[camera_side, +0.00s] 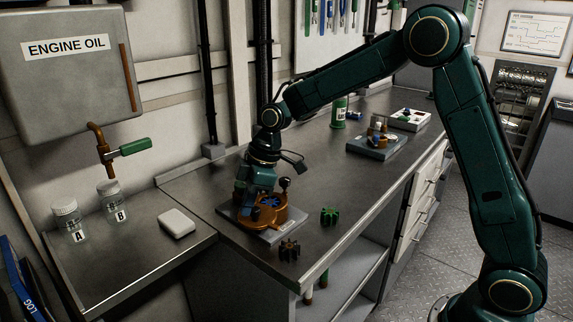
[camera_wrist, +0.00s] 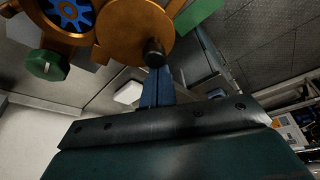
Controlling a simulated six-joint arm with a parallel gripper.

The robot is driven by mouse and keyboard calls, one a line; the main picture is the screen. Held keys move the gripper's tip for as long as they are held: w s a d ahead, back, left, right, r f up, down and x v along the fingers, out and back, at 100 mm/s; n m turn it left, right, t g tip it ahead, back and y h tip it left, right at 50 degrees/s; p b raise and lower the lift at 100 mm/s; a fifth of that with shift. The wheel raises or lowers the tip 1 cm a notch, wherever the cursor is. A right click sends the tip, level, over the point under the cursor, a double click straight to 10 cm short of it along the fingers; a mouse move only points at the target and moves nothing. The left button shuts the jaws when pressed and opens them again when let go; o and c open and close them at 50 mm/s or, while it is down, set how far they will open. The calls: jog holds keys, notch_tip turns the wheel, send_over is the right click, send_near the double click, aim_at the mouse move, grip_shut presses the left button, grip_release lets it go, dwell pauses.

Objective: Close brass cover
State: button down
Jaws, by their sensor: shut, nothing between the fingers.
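The brass housing (camera_side: 284,215) sits on a grey plate (camera_side: 228,209) on the bench, with a blue gear (camera_side: 269,201) exposed in its opening. In the wrist view the round brass cover (camera_wrist: 122,25) lies to the side of the blue gear (camera_wrist: 68,14), leaving it uncovered. A dark knob (camera_wrist: 153,50) stands on the cover. My gripper (camera_wrist: 157,80) is shut and empty, its blue fingers close to the knob; I cannot tell if they touch. In the side view my gripper (camera_side: 245,200) is low at the housing's left side, partly hiding it.
A green gear (camera_side: 329,215) and a dark gear (camera_side: 289,250) lie on the bench in front of the housing. A white box (camera_side: 177,223) and bottles A (camera_side: 68,222) and B (camera_side: 113,203) stand left. Trays (camera_side: 377,146) lie farther back. The bench between is clear.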

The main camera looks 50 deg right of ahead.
aim_at(259, 209)
jog(key=d+n, duration=0.1)
jog(key=s+d+n+g, duration=0.1)
jog(key=n, duration=0.2)
jog(key=shift+s+d+n+g+y, duration=0.25)
jog(key=shift+d+n+g+y, duration=0.05)
jog(key=shift+d+n, duration=0.1)
jog(key=d+n, duration=0.1)
jog(key=d+n+g, duration=0.1)
jog(key=n, duration=0.1)
jog(key=shift+s+d+n, duration=0.2)
jog(key=shift+d+n, duration=0.05)
jog(key=shift+n, duration=0.05)
jog(key=n, duration=0.1)
jog(key=d+n+g, duration=0.1)
jog(key=d+n, duration=0.1)
jog(key=shift+w+d+n, duration=0.15)
jog(key=shift+w+n, duration=0.1)
jog(key=shift+n, duration=0.05)
jog(key=shift+w+d+n+g+h, duration=0.35)
jog(key=shift+d+n, duration=0.2)
jog(key=shift+n, duration=0.35)
jog(key=shift+w+d+n+g+h, duration=0.3)
jog(key=shift+d+n, duration=0.2)
jog(key=shift+n, duration=0.4)
jog(key=shift+s, duration=0.1)
jog(key=shift+s+a, duration=0.1)
